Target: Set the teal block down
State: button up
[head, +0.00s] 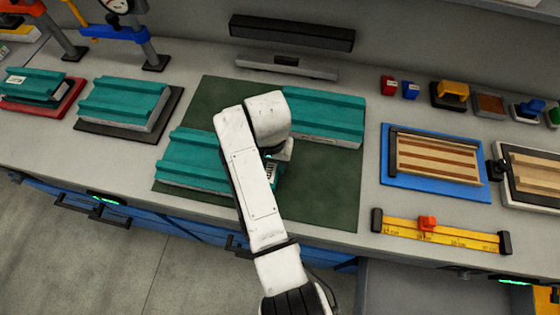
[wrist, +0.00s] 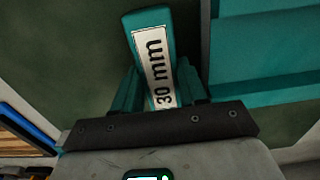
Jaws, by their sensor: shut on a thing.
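In the head view my arm hides most of the gripper, and only a small teal part with a label (head: 271,170) shows beside the wrist. The block is over the dark green mat (head: 325,190), between two teal ribbed panels, one at left (head: 190,155) and one behind at right (head: 325,113). I cannot tell whether the block touches the mat.
More teal panels lie on a black board (head: 165,125) and a red tray (head: 35,108) at left. Right of the mat are a blue tray with a striped panel (head: 435,185) and a yellow ruler (head: 445,233). The mat's front right part is clear.

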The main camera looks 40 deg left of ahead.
jog(key=o, duration=1)
jog(key=shift+a+f, duration=0.1)
jog(key=shift+f, duration=0.05)
jog(key=shift+o, duration=0.2)
